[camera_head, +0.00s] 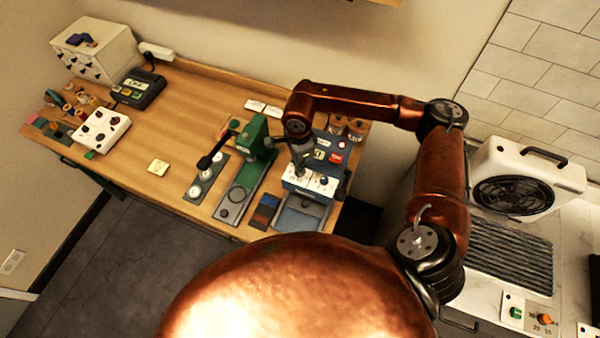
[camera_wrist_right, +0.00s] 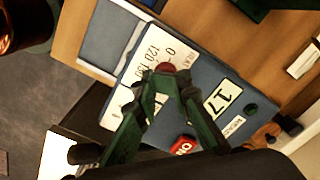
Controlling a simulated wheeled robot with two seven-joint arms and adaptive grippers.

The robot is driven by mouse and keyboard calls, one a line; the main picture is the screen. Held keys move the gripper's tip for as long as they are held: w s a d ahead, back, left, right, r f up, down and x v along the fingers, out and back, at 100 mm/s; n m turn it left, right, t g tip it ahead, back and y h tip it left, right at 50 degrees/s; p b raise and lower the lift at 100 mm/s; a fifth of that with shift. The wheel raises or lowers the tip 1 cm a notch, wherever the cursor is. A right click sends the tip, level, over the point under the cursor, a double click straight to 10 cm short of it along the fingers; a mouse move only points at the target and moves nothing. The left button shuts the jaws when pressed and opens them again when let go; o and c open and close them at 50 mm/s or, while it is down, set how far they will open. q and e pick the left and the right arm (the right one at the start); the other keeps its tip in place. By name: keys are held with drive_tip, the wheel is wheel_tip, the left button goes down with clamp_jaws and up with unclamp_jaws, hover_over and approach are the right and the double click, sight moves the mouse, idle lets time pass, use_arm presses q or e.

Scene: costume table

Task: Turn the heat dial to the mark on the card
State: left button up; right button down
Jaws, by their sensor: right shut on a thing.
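The blue press control box (camera_head: 328,158) stands near the right end of the wooden table. It also shows close up in the right wrist view (camera_wrist_right: 205,78). Its white dial panel (camera_wrist_right: 140,65) carries a scale with numbers such as 0, 120 and 150. My right gripper (camera_head: 300,172) reaches down onto this panel. In the right wrist view its green fingers (camera_wrist_right: 167,76) are shut on the small dark red heat dial (camera_wrist_right: 166,66). The fingers hide most of the dial, and its pointer cannot be read. Which card bears the mark is unclear. My left gripper is not in view.
A display reading 17 (camera_wrist_right: 222,99) and a red ON button (camera_wrist_right: 184,145) sit beside the dial panel. A green press (camera_head: 255,145) stands just left of the box. Small cards (camera_head: 255,105) lie behind it; a yellowish card (camera_head: 158,167) lies on clear table to the left.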

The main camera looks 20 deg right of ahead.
drive_tip(key=shift+w+m+b, duration=0.4)
drive_tip(key=shift+m+b, duration=0.35)
drive_tip(key=shift+m, duration=0.15)
drive_tip(key=shift+m+b, duration=0.35)
drive_tip(key=shift+m, duration=0.15)
drive_tip(key=shift+d+r, duration=0.1)
drive_tip(key=c, duration=2.2)
unclamp_jaws()
drive_tip(key=shift+w, duration=0.15)
drive_tip(key=o, duration=0.5)
drive_tip(key=shift+f, duration=0.2)
wheel_tip(320, 180, up, 12)
drive_tip(key=shift+r, duration=0.1)
